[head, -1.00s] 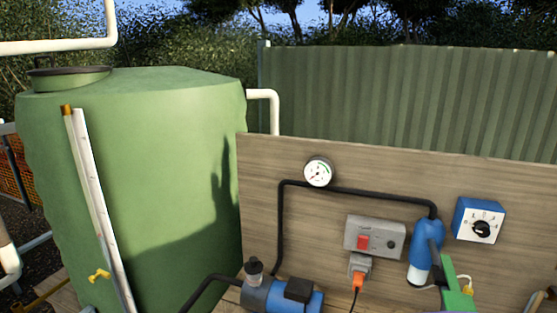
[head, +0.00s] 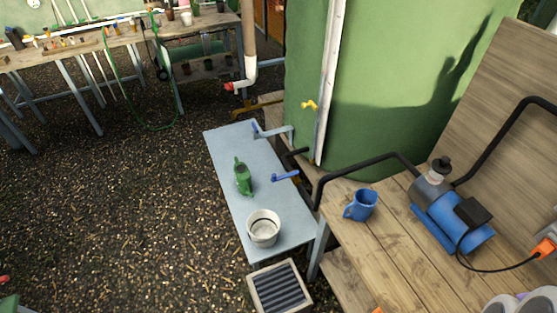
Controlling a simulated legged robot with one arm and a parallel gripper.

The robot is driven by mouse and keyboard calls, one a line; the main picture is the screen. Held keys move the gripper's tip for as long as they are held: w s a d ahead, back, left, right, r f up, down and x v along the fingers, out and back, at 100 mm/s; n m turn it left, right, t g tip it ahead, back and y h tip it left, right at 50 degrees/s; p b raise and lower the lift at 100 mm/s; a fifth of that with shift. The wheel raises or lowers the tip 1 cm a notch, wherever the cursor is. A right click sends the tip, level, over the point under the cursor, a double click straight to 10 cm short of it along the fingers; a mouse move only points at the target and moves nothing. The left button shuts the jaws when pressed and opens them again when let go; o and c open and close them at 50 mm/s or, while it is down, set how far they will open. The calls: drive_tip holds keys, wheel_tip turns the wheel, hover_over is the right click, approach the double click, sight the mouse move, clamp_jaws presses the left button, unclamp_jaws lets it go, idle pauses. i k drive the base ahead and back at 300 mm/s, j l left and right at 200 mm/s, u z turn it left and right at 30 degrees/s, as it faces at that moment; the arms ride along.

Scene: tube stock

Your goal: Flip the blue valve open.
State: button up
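A blue valve lever (head: 285,176) sticks out to the left from the dark pipework beside the green tank (head: 400,95), over the right edge of a grey-blue bench. A second small blue handle (head: 255,128) stands upright on the end of a pale pipe farther back, above the same bench. Both are small in the head view, and I cannot tell from here whether either valve is open or shut. My gripper is not in view.
Open gravel (head: 120,210) lies left.

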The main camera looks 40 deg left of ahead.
sight(274, 179)
drive_tip(key=u, duration=1.45)
drive_tip(key=j, duration=0.3)
drive_tip(key=j+z, duration=0.3)
drive_tip(key=j, duration=0.65)
drive_tip(key=j+z, duration=0.3)
drive_tip(key=j, duration=0.65)
drive_tip(key=i+j+z, duration=0.2)
drive_tip(key=i+j, duration=0.2)
drive_tip(key=j, duration=0.2)
drive_tip(key=i+j+z, duration=0.1)
drive_tip(key=j, duration=0.25)
drive_tip(key=i+j+z, duration=0.1)
drive_tip(key=i+j, duration=0.15)
drive_tip(key=i+j+z, duration=0.1)
drive_tip(key=j, duration=0.35)
drive_tip(key=i+j+z, duration=0.1)
drive_tip(key=i+j, duration=0.15)
drive_tip(key=i+j+z, duration=0.1)
drive_tip(key=j, duration=0.4)
